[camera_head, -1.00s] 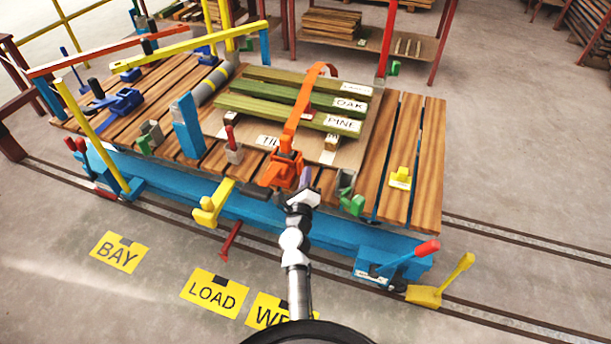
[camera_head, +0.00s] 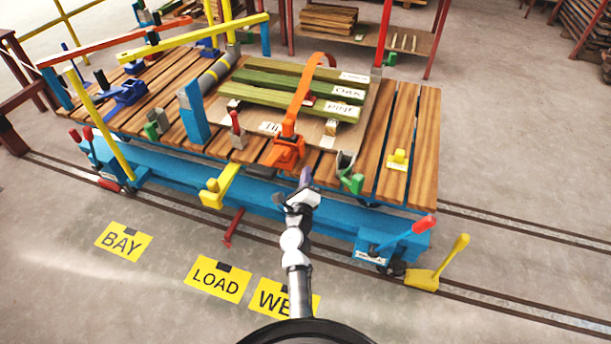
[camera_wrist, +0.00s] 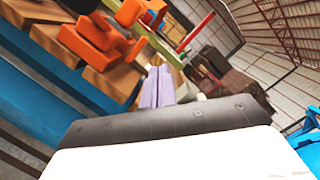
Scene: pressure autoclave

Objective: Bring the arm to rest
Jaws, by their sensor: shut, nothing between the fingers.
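My gripper (camera_head: 305,178) is at the end of my raised arm, in front of the near edge of the cart, close to the orange ratchet block (camera_head: 285,150) in the picture. In the wrist view its two pale purple fingers (camera_wrist: 157,88) are together with nothing between them. The orange block (camera_wrist: 95,42) shows beyond them to the upper left. An orange strap (camera_head: 300,100) runs from the block over the green boards on the cart. I cannot tell the exact gap between fingers and block.
The slatted cart with a blue frame (camera_head: 340,215) stands on floor rails. A yellow bracket (camera_head: 220,187), a green clamp (camera_head: 352,182) and a red-handled lever (camera_head: 408,236) stick out near its front edge. The floor with yellow signs (camera_head: 218,278) is otherwise open in front.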

